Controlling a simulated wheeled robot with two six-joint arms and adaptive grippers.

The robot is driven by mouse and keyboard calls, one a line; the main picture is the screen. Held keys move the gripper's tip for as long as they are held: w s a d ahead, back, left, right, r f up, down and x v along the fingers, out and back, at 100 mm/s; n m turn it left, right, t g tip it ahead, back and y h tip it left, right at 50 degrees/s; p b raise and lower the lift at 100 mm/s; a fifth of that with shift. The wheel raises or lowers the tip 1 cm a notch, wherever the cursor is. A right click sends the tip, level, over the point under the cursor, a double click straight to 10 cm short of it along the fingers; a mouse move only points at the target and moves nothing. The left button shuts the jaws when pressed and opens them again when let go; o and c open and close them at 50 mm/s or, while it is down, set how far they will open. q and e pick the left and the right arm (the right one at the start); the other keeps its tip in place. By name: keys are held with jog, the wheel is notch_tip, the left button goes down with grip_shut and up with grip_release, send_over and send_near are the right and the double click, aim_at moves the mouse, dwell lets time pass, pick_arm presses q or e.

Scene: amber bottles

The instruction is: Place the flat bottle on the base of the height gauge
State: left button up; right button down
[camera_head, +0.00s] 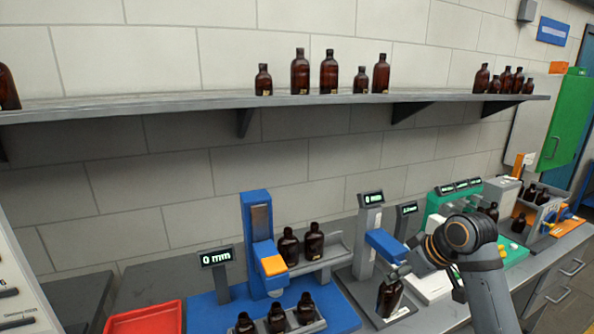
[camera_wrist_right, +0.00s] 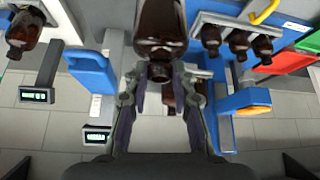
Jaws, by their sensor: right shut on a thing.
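My right gripper (camera_head: 396,272) reaches in from the right and is shut on the neck of an amber bottle (camera_head: 389,298). In the right wrist view the gripper (camera_wrist_right: 160,88) has a finger on each side of the neck of this bottle (camera_wrist_right: 160,28). The bottle is slightly tilted, over the grey base plate (camera_head: 408,312) of a grey-column gauge (camera_head: 365,235) with a blue arm and a "0 mm" display. I cannot tell whether it touches the plate. A blue stand (camera_head: 258,222) with an orange tip and its own "0 mm" display (camera_head: 216,258) is further left. The left gripper is out of view.
Amber bottles stand in a front rack (camera_head: 278,320) and on a grey holder (camera_head: 338,258) behind. A red tray (camera_head: 145,320) lies at left. Green and white devices (camera_head: 465,190) crowd the right. A shelf (camera_head: 200,101) with several bottles spans the wall.

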pick_arm(q)
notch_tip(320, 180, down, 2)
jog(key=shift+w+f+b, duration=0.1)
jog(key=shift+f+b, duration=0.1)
jog(key=shift+b, duration=0.75)
pick_arm(e)
jog(key=s+a+f+n+g+y, duration=0.1)
jog(key=s+a+f+n, duration=0.1)
jog(key=s, duration=0.6)
jog(key=s+a+f+n+g+y, duration=0.1)
jog(key=s+a+f+n, duration=0.1)
jog(key=s, duration=0.6)
notch_tip(320, 180, down, 3)
jog(key=shift+s+a+r+n, duration=0.2)
jog(key=shift+a+n, duration=0.1)
jog(key=shift+a, duration=0.4)
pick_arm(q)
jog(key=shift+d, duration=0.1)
